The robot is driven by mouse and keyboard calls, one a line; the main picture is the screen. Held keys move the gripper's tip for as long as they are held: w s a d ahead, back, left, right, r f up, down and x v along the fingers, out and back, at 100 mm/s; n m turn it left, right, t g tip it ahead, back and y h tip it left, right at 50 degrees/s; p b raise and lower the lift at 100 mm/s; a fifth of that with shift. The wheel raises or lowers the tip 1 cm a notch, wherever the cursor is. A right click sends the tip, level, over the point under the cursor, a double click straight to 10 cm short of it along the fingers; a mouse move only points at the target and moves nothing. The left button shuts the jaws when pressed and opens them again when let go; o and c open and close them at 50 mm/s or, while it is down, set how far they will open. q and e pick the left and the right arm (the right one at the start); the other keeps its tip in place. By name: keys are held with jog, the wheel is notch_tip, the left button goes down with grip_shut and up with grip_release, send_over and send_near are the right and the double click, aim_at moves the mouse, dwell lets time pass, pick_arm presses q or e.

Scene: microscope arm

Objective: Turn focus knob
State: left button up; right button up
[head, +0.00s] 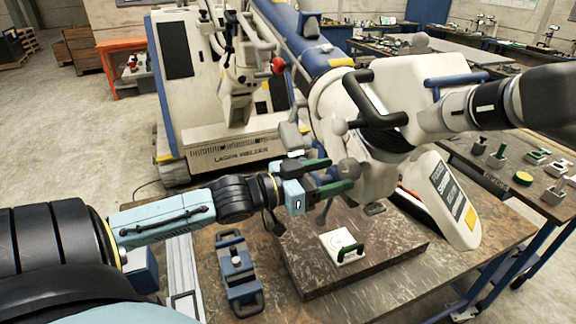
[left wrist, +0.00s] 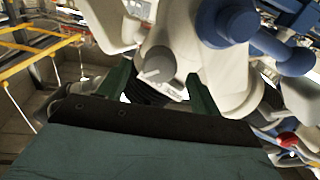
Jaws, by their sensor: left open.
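The microscope (head: 395,160) is a large cream and blue body with black handles over the bench. A rounded grey knob (head: 348,168) sticks out of its near left side, and it also shows in the left wrist view (left wrist: 157,64). My left gripper (head: 341,174) is open, with its green fingers pointing at the knob. In the left wrist view the knob appears between the two fingers; I cannot tell whether either finger touches it. Another grey round knob (head: 338,125) sits above it. My right gripper is not in view.
A blue-grey handled block (head: 238,272) stands left of the slab. A white laser welder cabinet (head: 215,100) stands behind. Small parts lie on the right bench (head: 530,172).

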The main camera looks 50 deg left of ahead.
pick_arm(q)
jog(key=v, duration=0.9)
jog(key=shift+s, duration=0.2)
jog(key=shift+a, duration=0.1)
dwell(0.5)
